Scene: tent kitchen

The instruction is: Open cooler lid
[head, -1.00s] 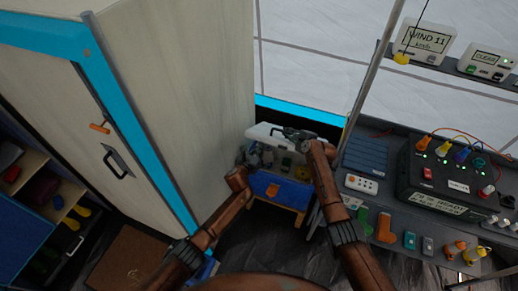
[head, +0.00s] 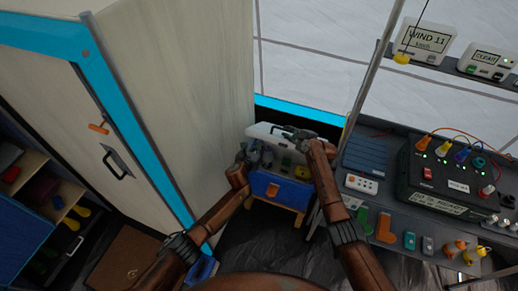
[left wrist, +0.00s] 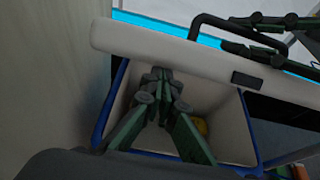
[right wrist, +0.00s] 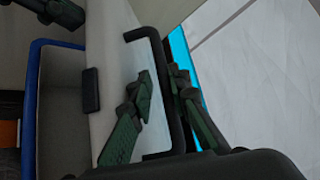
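The cooler (head: 295,192) is blue with a pale interior and stands on a small wooden stand in the head view. Its white lid (head: 262,133) is raised and tilted up, and the inside shows in the left wrist view (left wrist: 222,125). A black handle (right wrist: 180,130) is on the lid. My left gripper (left wrist: 160,78) has its fingers together and empty, over the cooler's opening on the inner side of the lid. My right gripper (right wrist: 162,78) is at the handle; its fingers are apart, one on each side of the bar. Exact finger contact is unclear.
A tall pale cabinet (head: 180,110) stands close to the cooler's left. A grey bench (head: 372,152) with a black power box (head: 440,178) is to its right. A yellow item (left wrist: 201,126) lies in the cooler. The tent wall is behind.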

